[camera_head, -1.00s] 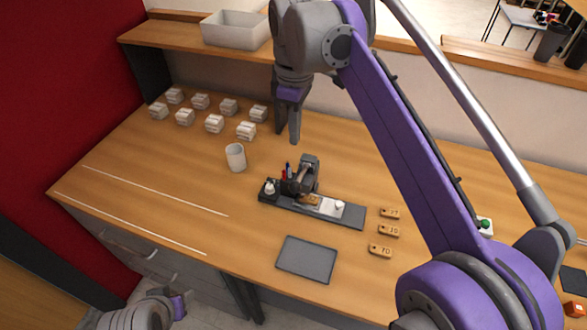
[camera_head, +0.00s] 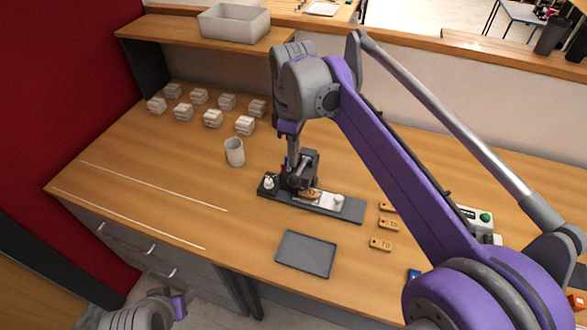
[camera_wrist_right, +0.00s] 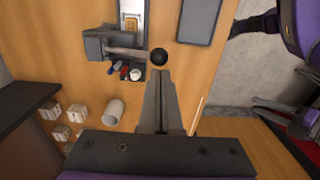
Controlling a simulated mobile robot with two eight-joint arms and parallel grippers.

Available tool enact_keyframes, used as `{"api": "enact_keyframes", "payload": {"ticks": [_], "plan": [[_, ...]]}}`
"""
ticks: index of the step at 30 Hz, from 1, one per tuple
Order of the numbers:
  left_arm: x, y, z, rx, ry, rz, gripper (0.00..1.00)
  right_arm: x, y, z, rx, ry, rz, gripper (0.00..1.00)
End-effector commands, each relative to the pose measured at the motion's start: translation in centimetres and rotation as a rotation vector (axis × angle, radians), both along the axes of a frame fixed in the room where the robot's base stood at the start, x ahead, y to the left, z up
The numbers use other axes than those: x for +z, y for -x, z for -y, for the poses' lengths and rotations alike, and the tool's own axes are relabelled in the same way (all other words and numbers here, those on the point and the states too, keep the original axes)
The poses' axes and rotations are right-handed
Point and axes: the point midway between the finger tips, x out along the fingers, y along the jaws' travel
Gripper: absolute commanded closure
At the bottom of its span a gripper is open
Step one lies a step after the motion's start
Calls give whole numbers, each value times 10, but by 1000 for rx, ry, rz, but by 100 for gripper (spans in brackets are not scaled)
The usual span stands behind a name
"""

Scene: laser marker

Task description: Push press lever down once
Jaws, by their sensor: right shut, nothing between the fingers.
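The press (camera_head: 309,164) is a dark grey block on a long dark base plate (camera_head: 350,210). Its lever ends in a round black knob, which shows clearly in the right wrist view (camera_wrist_right: 158,57). My right gripper (camera_head: 293,163) points down, shut and empty, close above the lever end. In the right wrist view its fingertips (camera_wrist_right: 160,74) are together just beside the knob; I cannot tell if they touch it. A wooden tag (camera_head: 309,194) lies on the plate beside the press. My left gripper (camera_head: 179,306) is low at the bottom left, its jaws unclear.
Pens and a small white-topped item (camera_head: 268,183) stand on the plate close to the gripper. A white cup (camera_head: 235,152), a grey tray (camera_head: 306,254) and several wooden tags (camera_head: 381,244) lie around the press.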

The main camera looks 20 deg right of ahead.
Motion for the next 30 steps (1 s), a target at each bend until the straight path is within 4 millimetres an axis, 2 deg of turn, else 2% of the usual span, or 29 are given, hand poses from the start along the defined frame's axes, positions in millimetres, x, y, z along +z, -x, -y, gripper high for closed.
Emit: {"api": "enact_keyframes", "payload": {"ticks": [3, 9, 23, 30], "plan": [[-1, 1, 0, 0, 0, -1, 50, -21, 0, 0, 0, 0, 0, 100], [-2, 1, 0, 0, 0, -1, 50, -41, 0, 0, 0, 0, 0, 100], [-3, 1, 0, 0, 0, -2, 50, -47, 1, 0, 0, 4, 6, 100], [-20, 7, 0, 0, 0, -14, 50, -71, 13, -8, 5, 102, 147, 100]]}}
